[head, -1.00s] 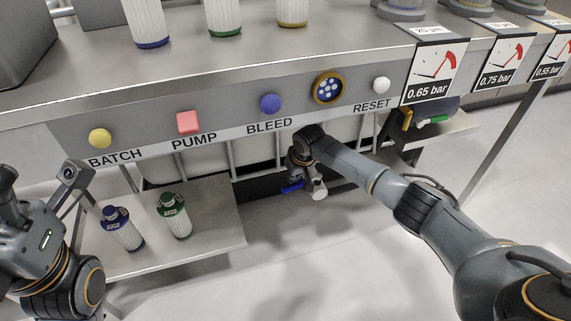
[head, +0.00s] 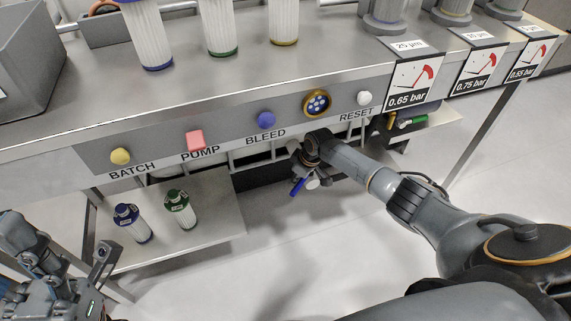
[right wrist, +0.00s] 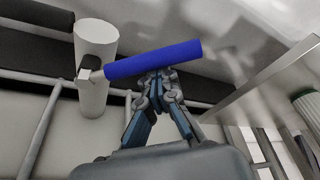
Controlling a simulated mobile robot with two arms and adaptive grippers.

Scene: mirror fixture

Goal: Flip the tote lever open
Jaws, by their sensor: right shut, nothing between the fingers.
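The tote's blue lever (head: 298,187) shows low under the panel in the head view, slanted beside a white valve body (head: 313,183). In the right wrist view the blue lever (right wrist: 153,60) sticks out sideways from the white valve cylinder (right wrist: 95,65). My right gripper (head: 305,166) is at the lever. In the wrist view its fingers (right wrist: 159,82) are shut and empty, their tips just behind or against the lever's middle; I cannot tell whether they touch. My left gripper (head: 98,278) is at the lower left, away from the lever, its opening unclear.
The panel above carries a yellow BATCH button (head: 120,156), a pink PUMP button (head: 195,140), a blue BLEED button (head: 265,120) and a white RESET button (head: 364,98). A low shelf (head: 215,215) holds a blue bottle (head: 132,222) and a green bottle (head: 180,209).

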